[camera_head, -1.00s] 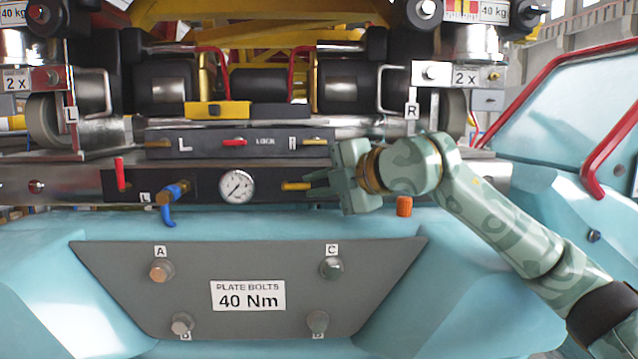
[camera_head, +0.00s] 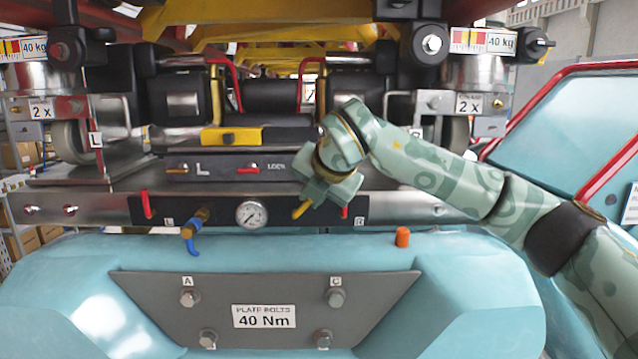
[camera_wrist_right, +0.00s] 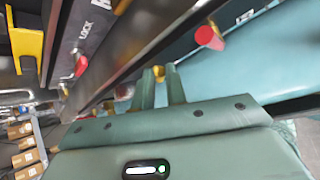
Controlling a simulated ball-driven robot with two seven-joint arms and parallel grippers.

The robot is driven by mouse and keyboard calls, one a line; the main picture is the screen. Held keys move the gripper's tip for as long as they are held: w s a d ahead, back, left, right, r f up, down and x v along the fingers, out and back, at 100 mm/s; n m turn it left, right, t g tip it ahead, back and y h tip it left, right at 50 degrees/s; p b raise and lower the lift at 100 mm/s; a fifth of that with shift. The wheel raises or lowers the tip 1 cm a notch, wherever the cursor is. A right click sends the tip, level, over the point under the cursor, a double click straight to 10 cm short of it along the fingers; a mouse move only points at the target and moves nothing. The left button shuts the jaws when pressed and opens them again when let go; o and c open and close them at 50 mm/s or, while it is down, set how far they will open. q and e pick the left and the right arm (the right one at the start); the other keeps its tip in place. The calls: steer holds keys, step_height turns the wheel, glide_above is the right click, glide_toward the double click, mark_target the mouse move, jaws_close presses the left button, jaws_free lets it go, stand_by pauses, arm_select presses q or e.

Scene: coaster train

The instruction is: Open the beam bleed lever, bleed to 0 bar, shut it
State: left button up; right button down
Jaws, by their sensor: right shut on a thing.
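The yellow bleed lever (camera_head: 301,209) sits on the dark panel of the beam, to the right of the round pressure gauge (camera_head: 251,214). It slants down to the left in the head view. My right gripper (camera_head: 312,193) is shut on the lever, and its body hides the lever's pivot end. In the right wrist view a bit of yellow (camera_wrist_right: 157,71) shows between the two fingertips. The gauge has a white face; its needle is too small to read surely. My left gripper is not in view.
Red handles stand on the panel at left (camera_head: 147,205) and right (camera_head: 345,212). A blue lever on a brass valve (camera_head: 191,236) hangs left of the gauge. An orange cap (camera_head: 402,237) stands on the teal body below. A grey bolt plate (camera_head: 170,310) lies lower.

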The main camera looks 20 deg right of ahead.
steer(key=shift+w+a+r+n+g+h+p, duration=0.2)
steer(key=shift+a+n+g+h+p, duration=0.15)
steer(key=shift+a+n+h+p, duration=0.45)
steer(key=shift+w+a+r+n+g+h+p, duration=0.25)
steer(key=shift+a+h+p, duration=0.3)
steer(key=shift+h+p, duration=0.6)
steer(key=shift+w+a+r+n+g+h+p, duration=0.2)
steer(key=shift+a+n+g+h+p, duration=0.3)
steer(key=shift+h, duration=0.85)
steer(key=shift+a, duration=0.15)
steer(key=shift+f, duration=0.1)
steer(key=c, duration=1.4)
jaws_free()
steer(key=shift+c, duration=0.2)
steer(key=b+v, duration=0.2)
steer(key=v, duration=1.4)
steer(key=shift+a+b, duration=0.25)
steer(key=shift+b, duration=0.1)
